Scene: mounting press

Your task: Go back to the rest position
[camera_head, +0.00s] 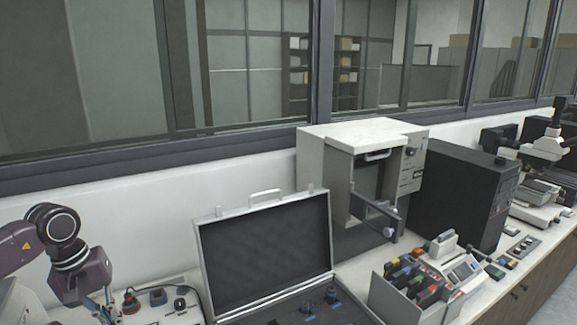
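My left arm comes in from the left edge with its wrist bent down. My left gripper (107,310) hangs at the bottom edge, partly cut off by the frame, above the bench left of the open case. Its fingers are too small and cropped to tell open from shut, and I see nothing clearly held in it. My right arm and gripper are not in view. The white mounting press (322,165) stands at the back of the bench, with a grey bar and knob sticking out from its front.
An open case (265,245) with a raised dark lid stands right of my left gripper. A box of coloured items (395,290), a black cabinet (460,195) and a microscope (545,148) fill the bench to the right. Small items lie near the gripper. Windows line the back wall.

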